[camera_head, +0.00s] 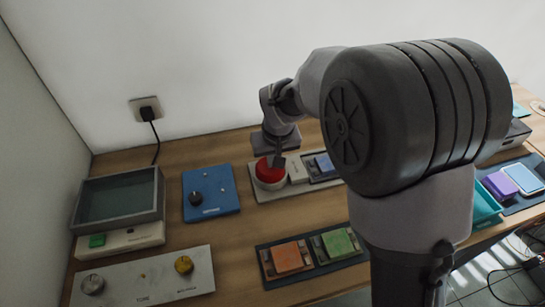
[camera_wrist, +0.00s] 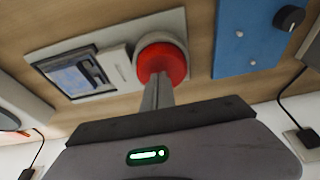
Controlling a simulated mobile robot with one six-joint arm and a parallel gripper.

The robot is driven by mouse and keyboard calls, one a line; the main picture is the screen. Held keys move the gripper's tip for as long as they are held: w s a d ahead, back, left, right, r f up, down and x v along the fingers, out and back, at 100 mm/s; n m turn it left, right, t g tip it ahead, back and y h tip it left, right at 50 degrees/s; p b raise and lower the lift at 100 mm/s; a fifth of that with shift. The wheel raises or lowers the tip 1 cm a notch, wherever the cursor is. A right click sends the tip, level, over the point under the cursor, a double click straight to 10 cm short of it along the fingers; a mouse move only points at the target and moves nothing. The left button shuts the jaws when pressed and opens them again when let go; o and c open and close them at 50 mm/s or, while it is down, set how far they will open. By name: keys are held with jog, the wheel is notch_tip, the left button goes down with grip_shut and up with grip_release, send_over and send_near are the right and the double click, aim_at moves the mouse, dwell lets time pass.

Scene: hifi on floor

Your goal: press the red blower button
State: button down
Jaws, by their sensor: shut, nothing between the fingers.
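My gripper (camera_head: 278,160) is shut and empty, pointing down at the button. In the wrist view the closed fingertips (camera_wrist: 158,79) overlap the dome's edge. They look very close to it or touching; I cannot tell which. The fingers hide a small part of the dome.
A blue box with a black knob (camera_head: 210,192) stands left of the panel. A grey tray (camera_head: 118,197) is farther left. Orange (camera_head: 287,256) and green (camera_head: 340,242) blocks sit in front. A white switch (camera_head: 297,170) is right beside the button. My arm hides much of the right side.

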aim_at(275, 175)
notch_tip(275, 175, down, 2)
jog(key=shift+b, duration=0.65)
jog(key=shift+s, duration=0.1)
notch_tip(275, 175, up, 5)
jog(key=p, duration=0.4)
jog(key=shift+r, duration=0.15)
jog(key=p+v, duration=0.3)
jog(key=v, duration=0.6)
